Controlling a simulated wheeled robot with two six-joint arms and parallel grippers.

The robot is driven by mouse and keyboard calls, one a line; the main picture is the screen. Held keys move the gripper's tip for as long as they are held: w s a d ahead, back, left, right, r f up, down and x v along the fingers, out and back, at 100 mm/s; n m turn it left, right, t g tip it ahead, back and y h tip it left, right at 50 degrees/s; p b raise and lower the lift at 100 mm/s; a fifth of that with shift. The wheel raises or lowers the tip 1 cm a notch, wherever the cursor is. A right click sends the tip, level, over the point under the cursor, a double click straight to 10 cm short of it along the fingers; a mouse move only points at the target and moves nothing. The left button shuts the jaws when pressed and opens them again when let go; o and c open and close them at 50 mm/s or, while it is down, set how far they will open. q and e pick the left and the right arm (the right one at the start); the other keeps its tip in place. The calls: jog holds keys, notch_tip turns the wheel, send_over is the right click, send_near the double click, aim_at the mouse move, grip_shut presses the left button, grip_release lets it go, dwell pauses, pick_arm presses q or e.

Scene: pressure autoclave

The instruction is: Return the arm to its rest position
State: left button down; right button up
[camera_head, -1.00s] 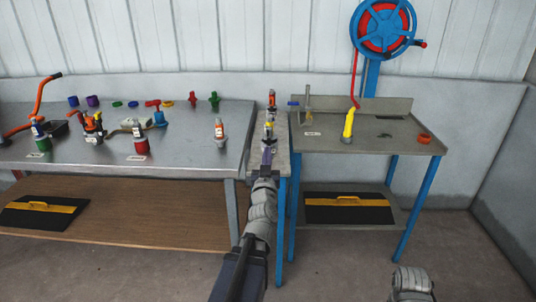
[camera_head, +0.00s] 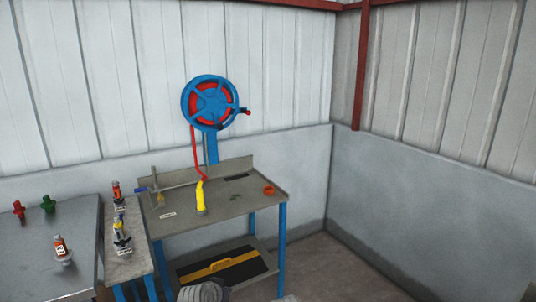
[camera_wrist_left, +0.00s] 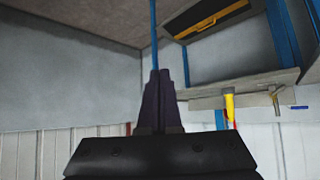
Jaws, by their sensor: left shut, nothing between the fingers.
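My left gripper (camera_wrist_left: 163,98) shows in the left wrist view, its two dark fingers together with nothing between them. The wrist picture is upside down. The gripper points towards the wall, apart from the workbench (camera_wrist_left: 240,85), which shows at the right. In the head view my left gripper is out of the picture. A grey rounded part of my own arm shows at the bottom edge. My right gripper is not in view.
The workbench (camera_head: 235,204) holds a yellow hose nozzle (camera_head: 200,197) and an orange ring (camera_head: 269,190). A blue-red hose reel (camera_head: 210,102) stands behind. A narrow table (camera_head: 122,264) and a metal table (camera_head: 45,240) stand left. Floor at right is clear.

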pick_arm(q)
jog(key=s+d+r+g+y+p, duration=0.1)
jog(key=s+d+g+p, duration=0.2)
jog(key=s, duration=0.6)
jog(key=s+d+r+m+g+y+p, duration=0.1)
jog(key=s+d+g+p, duration=0.3)
jog(key=s, duration=0.6)
jog(key=g+y, duration=0.1)
jog(key=g, duration=0.1)
jog(key=shift+g+y, duration=0.3)
jog(key=shift+g, duration=0.1)
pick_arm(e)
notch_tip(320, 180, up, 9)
pick_arm(q)
jog(key=shift+s+a, duration=0.1)
